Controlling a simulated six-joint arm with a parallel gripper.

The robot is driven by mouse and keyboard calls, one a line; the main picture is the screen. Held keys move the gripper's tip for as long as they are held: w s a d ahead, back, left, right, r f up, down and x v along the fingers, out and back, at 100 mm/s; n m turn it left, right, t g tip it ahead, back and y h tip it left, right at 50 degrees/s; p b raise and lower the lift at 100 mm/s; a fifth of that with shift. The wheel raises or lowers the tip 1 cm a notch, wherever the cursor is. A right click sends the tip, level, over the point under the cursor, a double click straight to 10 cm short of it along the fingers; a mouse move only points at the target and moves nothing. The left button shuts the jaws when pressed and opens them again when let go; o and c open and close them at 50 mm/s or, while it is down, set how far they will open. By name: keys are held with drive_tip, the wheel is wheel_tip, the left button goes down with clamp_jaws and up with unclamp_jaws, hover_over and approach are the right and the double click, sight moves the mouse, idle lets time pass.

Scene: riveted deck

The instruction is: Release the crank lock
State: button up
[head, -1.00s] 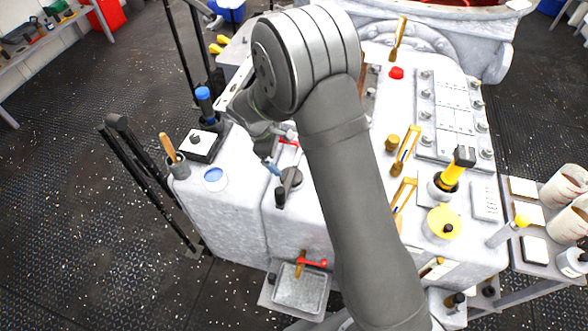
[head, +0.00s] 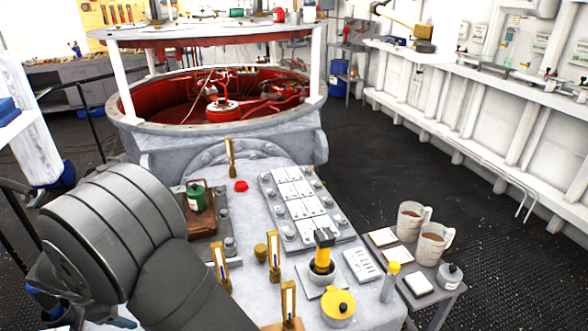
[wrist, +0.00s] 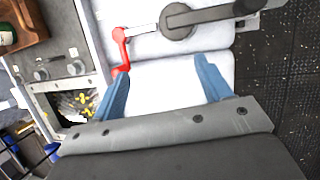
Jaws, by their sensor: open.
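In the wrist view, a grey crank (wrist: 178,20) with a round hub and a dark knob at its right end lies at the top on a white surface. A bent red lever (wrist: 121,50) with a ball end stands left of the hub; I cannot tell for sure whether it is the crank lock. My gripper (wrist: 161,78) is open, its blue fingers wide apart with only white surface between them. The red lever's lower end is close to the left finger; I cannot tell if they touch. In the head view my arm hides the crank and lever.
A side table at right holds mugs (head: 432,243). The deck floor (head: 500,215) beyond is clear.

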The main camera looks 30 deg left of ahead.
drive_tip(key=c, duration=1.1)
drive_tip(key=shift+m, duration=0.3)
drive_tip(key=c, duration=0.3)
drive_tip(key=m, duration=0.2)
drive_tip(key=m+y, duration=0.1)
drive_tip(key=shift+w+a+f+m, duration=0.15)
drive_tip(key=shift+w+f+m, duration=0.15)
drive_tip(key=shift+w+f, duration=0.1)
clamp_jaws()
drive_tip(key=m+y, duration=0.1)
drive_tip(key=m, duration=0.3)
drive_tip(key=w+m+g+y, duration=0.1)
drive_tip(key=m, duration=0.3)
drive_tip(key=m+y, duration=0.1)
drive_tip(key=m, duration=0.3)
drive_tip(key=shift+w+a+f+g+y, duration=0.15)
drive_tip(key=shift+a+f+g+y, duration=0.15)
drive_tip(key=shift+a+g+y, duration=0.1)
